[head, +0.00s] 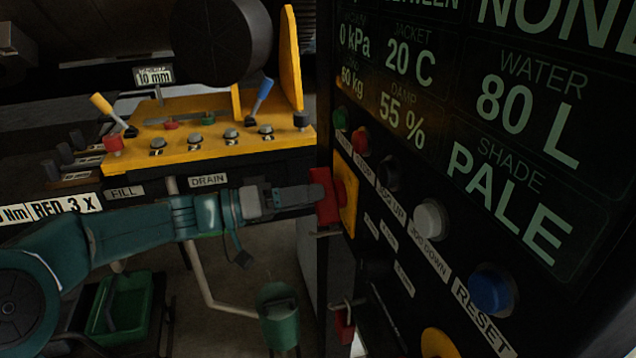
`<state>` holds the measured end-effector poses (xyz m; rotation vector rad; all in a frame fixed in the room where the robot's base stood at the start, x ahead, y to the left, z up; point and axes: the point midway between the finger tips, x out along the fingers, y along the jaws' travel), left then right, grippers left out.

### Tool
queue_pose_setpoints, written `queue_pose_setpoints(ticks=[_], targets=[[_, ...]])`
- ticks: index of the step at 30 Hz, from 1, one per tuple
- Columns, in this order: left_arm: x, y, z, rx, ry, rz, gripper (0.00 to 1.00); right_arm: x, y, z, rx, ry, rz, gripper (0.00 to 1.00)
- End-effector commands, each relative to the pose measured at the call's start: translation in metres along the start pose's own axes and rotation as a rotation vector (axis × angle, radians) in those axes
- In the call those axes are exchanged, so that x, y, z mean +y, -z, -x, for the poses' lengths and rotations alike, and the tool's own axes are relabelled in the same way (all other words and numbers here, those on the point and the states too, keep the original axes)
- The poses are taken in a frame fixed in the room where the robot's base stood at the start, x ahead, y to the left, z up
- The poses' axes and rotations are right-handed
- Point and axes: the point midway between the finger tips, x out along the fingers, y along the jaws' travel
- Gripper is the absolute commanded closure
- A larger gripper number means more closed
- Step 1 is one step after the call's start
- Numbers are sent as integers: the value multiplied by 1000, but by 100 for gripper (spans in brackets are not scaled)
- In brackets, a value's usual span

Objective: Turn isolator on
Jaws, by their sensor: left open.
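The isolator is a red handle (328,208) on a yellow plate (349,212), set in the dark panel at the middle of the head view. My left arm comes in from the left, and my left gripper (316,192) is at the red handle. Its jaws are open, with the tips right against or around the handle; I cannot tell whether they touch it. The gripper hides part of the handle, and its on and off marks cannot be read. My right gripper is not in view.
The panel carries green (341,118), red (361,139), white (430,219) and blue (491,289) buttons close to the isolator. A red padlock (344,326) hangs below it. A yellow control bench (190,150) with levers stands behind my arm. A green bucket (280,322) is below.

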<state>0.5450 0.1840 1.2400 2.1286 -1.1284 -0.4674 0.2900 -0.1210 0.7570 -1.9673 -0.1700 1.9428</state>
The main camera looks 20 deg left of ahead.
Motion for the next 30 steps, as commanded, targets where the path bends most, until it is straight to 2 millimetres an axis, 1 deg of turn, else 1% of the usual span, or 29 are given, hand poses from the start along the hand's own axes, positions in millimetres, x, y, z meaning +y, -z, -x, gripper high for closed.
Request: queue_pose_setpoints(ticks=[1, 3, 6, 14, 15, 17, 18, 19, 20, 26, 30], targets=[[2, 2, -9, -2, -3, 2, 49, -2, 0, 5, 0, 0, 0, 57], [0, 2, -16, -2, -2, 1, 49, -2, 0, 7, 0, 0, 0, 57], [-1, 1, -23, -1, -2, 1, 49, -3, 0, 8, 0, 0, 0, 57], [-3, 2, -26, -1, -1, 1, 49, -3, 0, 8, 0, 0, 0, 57], [-3, 2, -26, -1, -1, 1, 52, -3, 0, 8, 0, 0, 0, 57], [-3, 2, -26, -1, -1, 1, 72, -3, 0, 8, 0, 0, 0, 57], [-3, 2, -26, -1, -1, 1, 85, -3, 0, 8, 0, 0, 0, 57], [-3, 2, -26, -1, -1, 1, 94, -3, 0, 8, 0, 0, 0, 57], [-3, 2, -26, -1, -1, 1, 100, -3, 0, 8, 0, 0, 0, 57], [-3, 2, -26, 0, 0, 6, 100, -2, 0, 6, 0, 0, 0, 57], [-4, 1, -25, 1, 0, 36, 100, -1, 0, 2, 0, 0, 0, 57]])
